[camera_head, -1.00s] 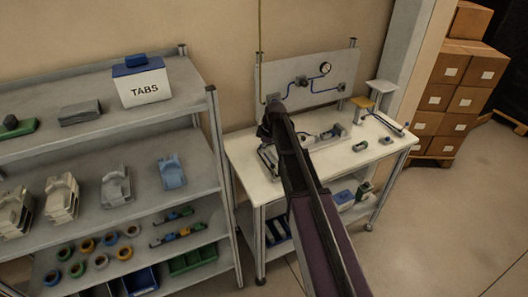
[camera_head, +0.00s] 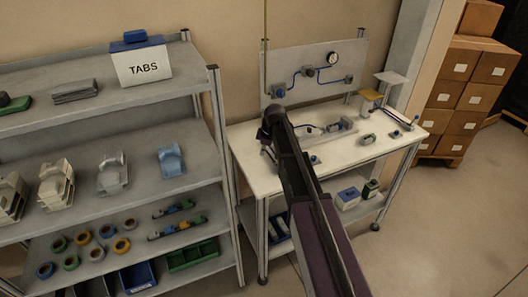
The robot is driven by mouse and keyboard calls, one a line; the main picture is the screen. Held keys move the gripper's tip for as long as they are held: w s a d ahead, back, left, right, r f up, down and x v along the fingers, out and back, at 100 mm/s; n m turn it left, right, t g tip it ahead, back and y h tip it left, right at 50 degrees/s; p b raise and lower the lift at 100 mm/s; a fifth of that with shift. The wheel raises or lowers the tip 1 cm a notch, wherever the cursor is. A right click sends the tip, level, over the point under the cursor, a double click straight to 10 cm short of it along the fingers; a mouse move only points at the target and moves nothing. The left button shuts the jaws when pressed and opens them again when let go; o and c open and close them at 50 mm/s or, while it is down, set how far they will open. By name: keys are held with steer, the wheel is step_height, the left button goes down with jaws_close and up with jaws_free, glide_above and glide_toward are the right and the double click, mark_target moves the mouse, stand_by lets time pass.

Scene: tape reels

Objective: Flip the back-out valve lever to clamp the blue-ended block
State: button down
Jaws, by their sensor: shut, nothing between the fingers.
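My arm reaches up from the bottom right over the white workbench (camera_head: 262,181). My gripper (camera_head: 269,152) is small and mostly hidden at the arm's far end, low over the bench's left part; it is shut and holds nothing. Just right of the arm, a small grey piece with a blue top (camera_head: 314,160) stands on the bench; I cannot tell if it is the valve lever. Behind it is a long grey fixture (camera_head: 345,128) with dark and blue parts. I cannot make out the blue-ended block or the clamp's state.
An upright panel (camera_head: 340,90) with a gauge (camera_head: 332,59) and blue tubing stands at the bench's back. A shelf rack (camera_head: 120,220) stands left of the bench. Boxes (camera_head: 463,95) are stacked at the far right.

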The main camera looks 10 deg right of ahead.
steer(key=shift+b+x, duration=0.6)
steer(key=shift+x, duration=0.35)
steer(key=shift+s+d+r+p, duration=0.1)
steer(key=shift+s+d, duration=0.1)
steer(key=shift+d, duration=0.4)
steer(key=shift+s+d+r+p, duration=0.15)
steer(key=shift+s+d, duration=0.05)
steer(key=shift+d, duration=0.45)
steer(key=shift+s+d+r+p, duration=0.1)
steer(key=shift+s+d, duration=0.15)
steer(key=shift+d, duration=0.35)
steer(key=shift+d, duration=0.1)
